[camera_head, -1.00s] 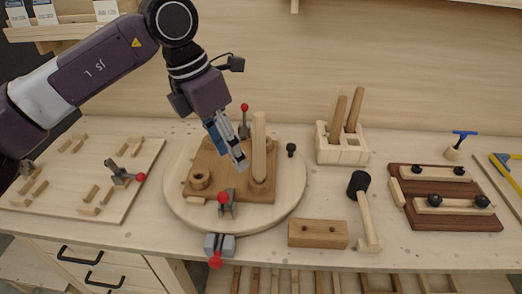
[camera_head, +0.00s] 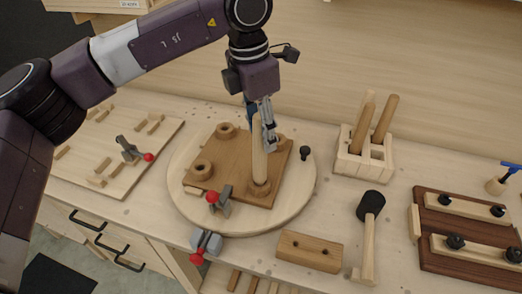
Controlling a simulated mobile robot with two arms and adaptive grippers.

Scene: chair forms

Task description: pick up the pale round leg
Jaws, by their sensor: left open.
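A pale round leg (camera_head: 258,158) stands upright in a socket of the brown board (camera_head: 225,170), which lies on a round pale turntable (camera_head: 182,205). My left gripper (camera_head: 270,145) is open and points down, close beside the upper part of this leg on its right. I cannot tell whether its fingers touch the leg or straddle it. Two more round legs stand tilted in a pale wooden holder (camera_head: 362,168) to the right: a paler one (camera_head: 361,122) and a browner one (camera_head: 385,118). My right gripper is not in view.
A red-tipped clamp (camera_head: 222,200) stands at the board's front edge, and another (camera_head: 205,243) at the table edge. A black knob (camera_head: 305,153) is right of the board. A mallet (camera_head: 369,225), a wooden block (camera_head: 309,251) and a dark fixture (camera_head: 465,240) lie to the right.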

